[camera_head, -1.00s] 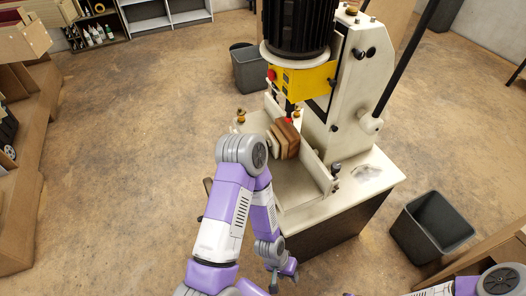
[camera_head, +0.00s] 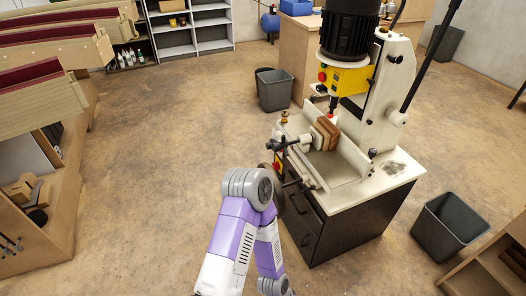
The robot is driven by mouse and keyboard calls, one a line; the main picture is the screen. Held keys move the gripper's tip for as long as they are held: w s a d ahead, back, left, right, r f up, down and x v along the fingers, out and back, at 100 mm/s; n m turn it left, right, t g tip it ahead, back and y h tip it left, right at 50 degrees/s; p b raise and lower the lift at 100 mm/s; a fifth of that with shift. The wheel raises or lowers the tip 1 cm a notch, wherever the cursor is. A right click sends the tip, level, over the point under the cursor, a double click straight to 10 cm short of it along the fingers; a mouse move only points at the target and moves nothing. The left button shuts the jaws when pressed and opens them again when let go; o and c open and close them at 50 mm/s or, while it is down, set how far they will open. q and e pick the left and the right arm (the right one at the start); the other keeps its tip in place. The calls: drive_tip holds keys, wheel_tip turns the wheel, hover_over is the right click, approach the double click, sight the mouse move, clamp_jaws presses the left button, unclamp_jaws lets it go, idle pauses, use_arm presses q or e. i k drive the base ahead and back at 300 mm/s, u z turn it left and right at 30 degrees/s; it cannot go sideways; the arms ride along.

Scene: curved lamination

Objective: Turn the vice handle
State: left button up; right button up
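The vice handle (camera_head: 281,150) is a dark bar at the front left of the white machine, beside a pale screw (camera_head: 302,144). The vice holds a brown wooden block (camera_head: 326,132) on the machine table. Another dark bar (camera_head: 291,184) sits lower on the machine front, close to my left arm's elbow. My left arm stands in front of the machine, bent at the elbow, with its forearm pointing down. Its wrist is cut by the bottom edge, and the fingers do not show. My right gripper is out of view. Neither arm visibly holds the handle.
The machine (camera_head: 382,100) stands on a dark cabinet (camera_head: 345,228). Grey bins stand behind it (camera_head: 273,90) and at its right (camera_head: 449,222). A wooden bench (camera_head: 62,205) runs along the left. The floor between bench and machine is clear.

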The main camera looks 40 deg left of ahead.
sight(278, 146)
drive_tip(key=u, duration=1.65)
